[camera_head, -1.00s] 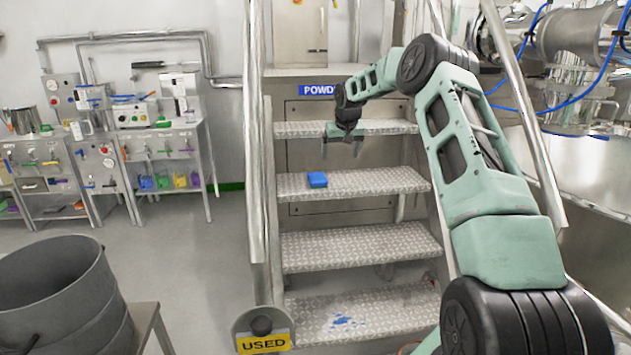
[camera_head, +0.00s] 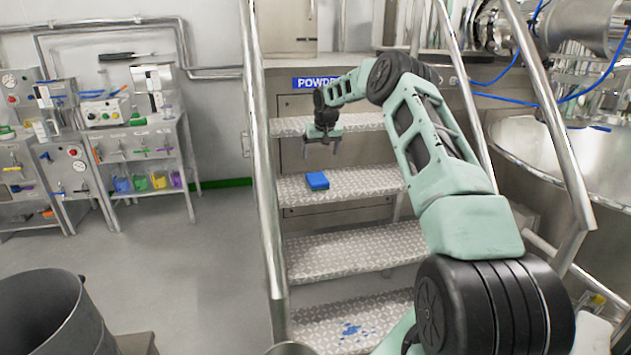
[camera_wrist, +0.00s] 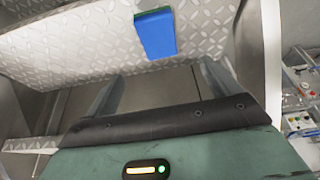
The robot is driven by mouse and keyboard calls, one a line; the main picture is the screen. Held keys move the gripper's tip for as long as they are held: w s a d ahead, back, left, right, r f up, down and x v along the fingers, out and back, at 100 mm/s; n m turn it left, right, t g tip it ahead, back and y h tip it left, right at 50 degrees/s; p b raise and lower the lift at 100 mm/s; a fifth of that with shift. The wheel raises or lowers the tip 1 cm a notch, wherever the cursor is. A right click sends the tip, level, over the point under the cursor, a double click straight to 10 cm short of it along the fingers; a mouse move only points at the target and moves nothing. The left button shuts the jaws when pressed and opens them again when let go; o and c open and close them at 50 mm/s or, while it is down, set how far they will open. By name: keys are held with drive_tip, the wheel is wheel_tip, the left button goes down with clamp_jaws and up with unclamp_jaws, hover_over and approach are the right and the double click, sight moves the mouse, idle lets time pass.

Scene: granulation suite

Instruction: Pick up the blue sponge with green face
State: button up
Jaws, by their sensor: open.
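The blue sponge (camera_head: 317,181) lies on a checker-plate stair tread in the head view. In the wrist view the sponge (camera_wrist: 156,34) shows a blue side, with a thin green strip along its upper edge; most of the green face is hidden. My gripper (camera_head: 322,146) is open and empty, above the sponge in the head view and apart from it. In the wrist view my gripper's two fingers (camera_wrist: 162,88) point toward the tread, and the sponge lies beyond the gap between them.
The stair tread (camera_head: 365,184) is otherwise bare nearby. Metal handrails (camera_head: 262,150) flank the stairs on both sides. Another tread (camera_head: 375,122) is above. A grey bin (camera_head: 45,315) stands at the lower left, and a bench with equipment (camera_head: 150,140) is at the back left.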

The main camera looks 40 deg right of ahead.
drive_tip(key=p, duration=0.1)
hover_over(318, 178)
drive_tip(key=s+a, duration=0.1)
drive_tip(key=f, duration=0.6)
drive_tip(key=shift+s+a+f, duration=0.2)
drive_tip(key=shift+f, duration=0.05)
drive_tip(key=x, duration=0.2)
drive_tip(key=p+x, duration=0.1)
drive_tip(key=x, duration=0.1)
drive_tip(key=shift+s+f, duration=0.1)
drive_tip(key=shift+s, duration=0.2)
drive_tip(key=shift+x, duration=0.8)
drive_tip(key=shift+f+b, duration=0.25)
drive_tip(key=shift+b, duration=0.1)
drive_tip(key=c, duration=1)
